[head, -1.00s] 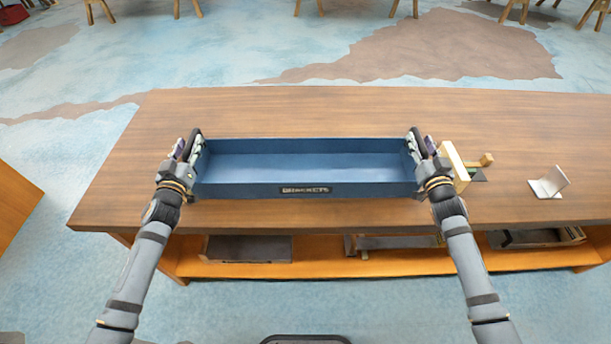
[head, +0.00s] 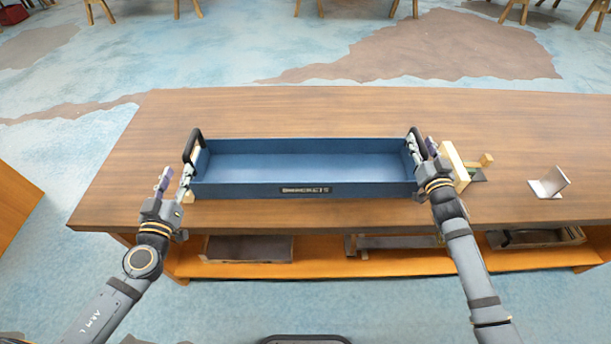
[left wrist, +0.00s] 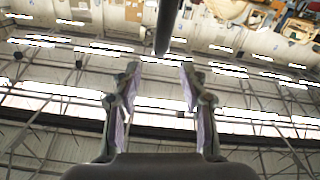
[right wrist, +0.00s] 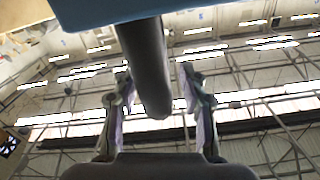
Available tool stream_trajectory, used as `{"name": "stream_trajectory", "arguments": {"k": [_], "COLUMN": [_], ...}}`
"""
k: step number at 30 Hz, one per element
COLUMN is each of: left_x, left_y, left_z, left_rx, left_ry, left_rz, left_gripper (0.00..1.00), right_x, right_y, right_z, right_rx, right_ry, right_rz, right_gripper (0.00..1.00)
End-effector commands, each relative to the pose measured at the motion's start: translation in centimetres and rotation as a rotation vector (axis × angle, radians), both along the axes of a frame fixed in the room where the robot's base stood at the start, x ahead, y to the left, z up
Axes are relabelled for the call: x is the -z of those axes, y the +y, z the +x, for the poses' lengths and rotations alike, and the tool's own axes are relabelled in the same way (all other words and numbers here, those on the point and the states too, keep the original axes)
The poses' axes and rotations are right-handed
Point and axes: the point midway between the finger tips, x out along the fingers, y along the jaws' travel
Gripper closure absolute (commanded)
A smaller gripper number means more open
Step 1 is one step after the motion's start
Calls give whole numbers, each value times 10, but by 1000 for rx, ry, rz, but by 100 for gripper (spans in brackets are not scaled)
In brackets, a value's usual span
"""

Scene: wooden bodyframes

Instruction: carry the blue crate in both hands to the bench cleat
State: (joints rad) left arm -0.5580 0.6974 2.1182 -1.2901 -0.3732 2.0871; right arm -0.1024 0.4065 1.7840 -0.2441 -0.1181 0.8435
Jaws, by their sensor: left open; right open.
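The blue crate (head: 305,175) sits level on the wooden bench, its label facing me. Its black left handle (head: 193,145) is free; in the left wrist view this handle (left wrist: 168,25) shows beyond the fingertips. My left gripper (head: 174,180) is open and empty, in front of and apart from that handle. My right gripper (head: 425,150) is open at the crate's right end. In the right wrist view the right handle (right wrist: 148,65) lies between its spread fingers, below the crate's blue edge (right wrist: 120,10). The pale bench cleat (head: 453,165) stands just right of the right gripper.
A small wooden block (head: 487,160) is beside the cleat, and a grey metal bracket (head: 549,183) stands further right. The bench top (head: 300,110) is clear behind the crate. A lower shelf (head: 330,262) holds dark trays.

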Motion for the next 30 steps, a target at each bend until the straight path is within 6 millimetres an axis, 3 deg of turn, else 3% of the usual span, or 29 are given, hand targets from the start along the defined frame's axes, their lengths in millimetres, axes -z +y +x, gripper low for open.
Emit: {"name": "stream_trajectory", "arguments": {"k": [11,22,30], "left_x": [0,0,0], "left_y": [0,0,0], "left_z": [0,0,0], "left_rx": [0,0,0], "left_ry": [0,1,1], "left_rz": [0,0,0], "left_gripper": [57,57,57], "right_x": [1,1,0], "right_y": [0,-1,-1], "right_z": [-45,-102,-116], "right_rx": [-3,-2,-1], "right_ry": [2,5,-1], "right_rz": [-7,-9,-1], "right_gripper": [57,57,57]}}
